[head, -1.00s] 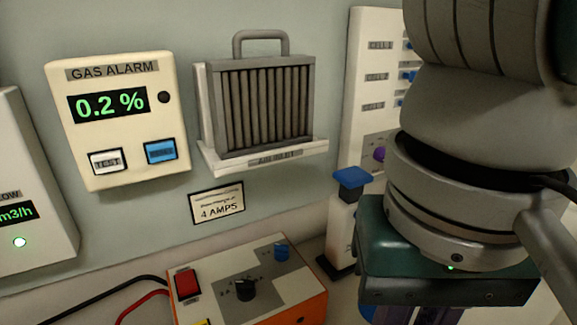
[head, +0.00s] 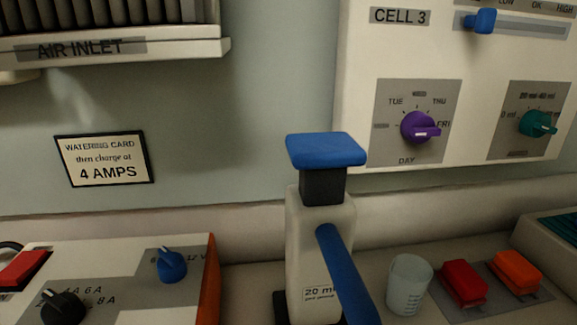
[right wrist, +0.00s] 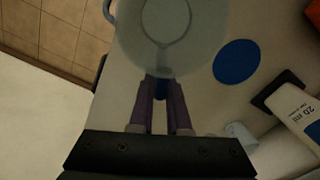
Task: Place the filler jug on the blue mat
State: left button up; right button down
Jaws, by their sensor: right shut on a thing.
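In the right wrist view, a pale translucent round jug (right wrist: 165,45) shows at the top, seen from close by. The mat looks bare. How high the jug is above the worktop I cannot tell. The head view shows neither jug, mat nor gripper. My left gripper is in no view.
A white dispenser with a blue top (head: 325,150) and blue lever stands on the worktop (right wrist: 205,95). Beside it are a small clear beaker (head: 408,285) and red (head: 463,283) and orange (head: 516,272) blocks. A charger (head: 110,275) is at left. Tiled floor (right wrist: 55,45) lies beyond the worktop edge.

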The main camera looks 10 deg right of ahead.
pick_arm(q)
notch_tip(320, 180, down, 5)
jog(key=b, duration=0.4)
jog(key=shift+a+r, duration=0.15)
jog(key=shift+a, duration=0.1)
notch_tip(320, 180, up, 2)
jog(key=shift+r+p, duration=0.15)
jog(key=shift+p, duration=0.9)
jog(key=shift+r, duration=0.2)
pick_arm(e)
jog(key=w+f, duration=0.1)
jog(key=w, duration=0.5)
jog(key=w+f, duration=0.1)
jog(key=w, duration=0.4)
jog(key=w+f, duration=0.1)
jog(key=w, duration=0.5)
jog(key=shift+w+a+f, duration=0.35)
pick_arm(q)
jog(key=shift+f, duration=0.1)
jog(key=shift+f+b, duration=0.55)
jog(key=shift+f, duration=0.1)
pick_arm(e)
jog(key=shift+f, duration=0.6)
jog(key=c, duration=0.9)
grip_release()
jog(key=shift+d, duration=0.1)
